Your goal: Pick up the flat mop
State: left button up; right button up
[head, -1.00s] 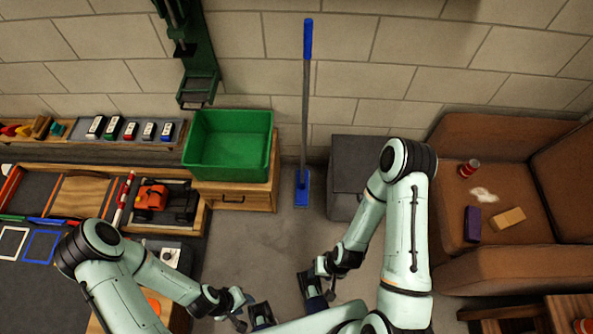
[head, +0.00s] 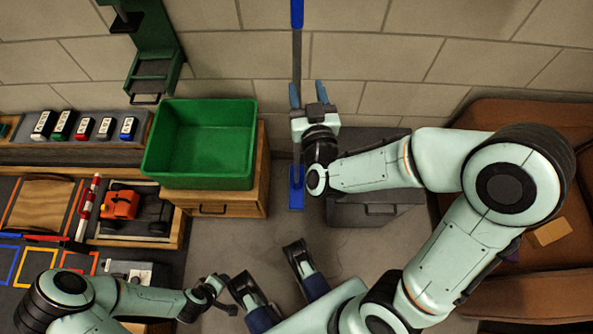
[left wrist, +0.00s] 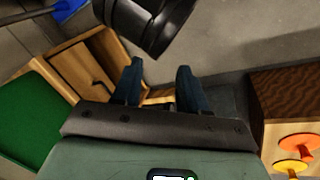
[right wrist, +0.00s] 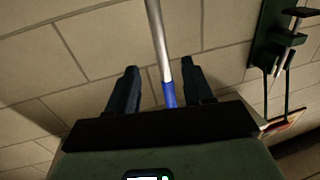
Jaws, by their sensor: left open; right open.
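The flat mop stands upright near the block wall, with a grey pole (head: 297,60) and a blue grip on top. Its blue head (head: 297,188) is on the floor between a wooden cabinet and a grey cabinet. My right gripper (head: 307,92) is open at the pole, its fingers pointing at the wall. In the right wrist view the mop (right wrist: 160,40) runs down between the spread fingers, a blue part low between them; contact cannot be told. My left gripper (left wrist: 158,78) is open and empty, low at the left. Part of the mop head (left wrist: 66,8) shows there.
A green bin (head: 205,140) sits on the wooden cabinet (head: 225,198) left of the mop. The grey cabinet (head: 375,212) is close to its right. A green press (head: 150,50) is on the wall. A brown sofa (head: 545,105) stands right. Floor in front is free.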

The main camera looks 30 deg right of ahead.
aim_at(298, 56)
jog(key=x, duration=0.5)
jog(key=shift+w+d, duration=0.15)
jog(key=shift+w, duration=0.2)
jog(key=x, duration=0.6)
jog(key=shift+w+d+r, duration=0.1)
jog(key=shift+w, duration=0.1)
pick_arm(q)
jog(key=shift+s+d+r, duration=0.1)
jog(key=shift+s+r, duration=0.1)
pick_arm(e)
grip_shut()
jog(key=shift+r, duration=0.1)
